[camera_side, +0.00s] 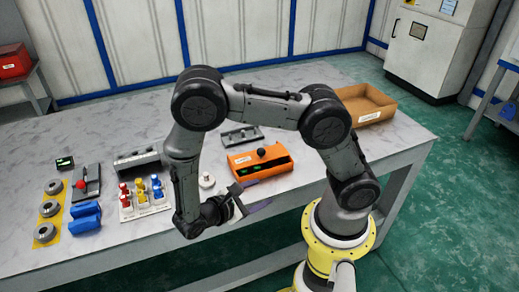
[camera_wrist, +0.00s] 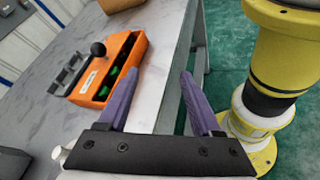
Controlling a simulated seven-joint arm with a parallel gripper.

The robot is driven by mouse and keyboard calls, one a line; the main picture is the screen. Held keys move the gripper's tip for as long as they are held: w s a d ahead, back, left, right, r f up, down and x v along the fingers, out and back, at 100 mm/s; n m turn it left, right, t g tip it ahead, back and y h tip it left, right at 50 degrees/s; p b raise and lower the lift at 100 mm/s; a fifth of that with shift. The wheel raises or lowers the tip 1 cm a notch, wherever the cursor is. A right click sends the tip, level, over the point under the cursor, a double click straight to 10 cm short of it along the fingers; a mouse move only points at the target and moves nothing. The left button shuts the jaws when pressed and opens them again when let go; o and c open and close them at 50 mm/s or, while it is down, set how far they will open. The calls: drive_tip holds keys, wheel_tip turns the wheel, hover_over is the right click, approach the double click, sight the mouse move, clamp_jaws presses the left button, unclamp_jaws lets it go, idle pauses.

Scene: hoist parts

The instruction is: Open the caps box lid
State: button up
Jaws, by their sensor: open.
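An orange box (camera_side: 260,168) with a black ball knob (camera_side: 261,152) on its top stands on the table; I take it to be the caps box. In the wrist view the box (camera_wrist: 92,88) is at the upper left, with its knob (camera_wrist: 98,49) up. Green pieces (camera_wrist: 112,84) show in a dark opening along one side of it. Whether the lid is partly open I cannot tell. My gripper (camera_wrist: 161,74) is open and empty, its purple fingers apart from the box, near the table's front edge.
A grey slotted block (camera_side: 240,137) is behind the box. A brown bin (camera_side: 372,118) stands at the back right. A rack (camera_side: 143,200) of red, yellow and blue pieces, blue blocks (camera_side: 86,217) and grey rings (camera_side: 45,233) are at left. Table between box and bin looks clear.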

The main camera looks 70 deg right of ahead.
drive_tip(key=w+r+m+y, duration=0.1)
drive_tip(key=m+y, duration=0.1)
drive_tip(key=m, duration=0.1)
drive_tip(key=w+r+m+y, duration=0.1)
drive_tip(key=w+m+y, duration=0.1)
drive_tip(key=m, duration=0.1)
drive_tip(key=w+r+m+g+y, duration=0.1)
drive_tip(key=m+y, duration=0.2)
drive_tip(key=shift+w+d+r+m, duration=0.25)
drive_tip(key=shift+w+r+m, duration=0.05)
drive_tip(key=w+d+r+m+t+y, duration=0.2)
drive_tip(key=w+d+r+m+y, duration=0.1)
drive_tip(key=w+r+m, duration=0.15)
wheel_tip(320, 180, up, 8)
drive_tip(key=m+t+y, duration=0.2)
drive_tip(key=m, duration=0.4)
hover_over(260, 149)
drive_tip(key=w+a, duration=0.1)
drive_tip(key=w, duration=0.1)
drive_tip(key=shift+n, duration=0.35)
drive_tip(key=f, duration=0.4)
drive_tip(key=s+f, duration=0.1)
drive_tip(key=f, duration=0.4)
drive_tip(key=s+d+f, duration=0.1)
drive_tip(key=f, duration=0.3)
drive_tip(key=shift+d+f, duration=0.1)
drive_tip(key=shift+f, duration=0.15)
drive_tip(key=shift+c, duration=0.2)
clamp_jaws()
drive_tip(key=shift+w, duration=0.1)
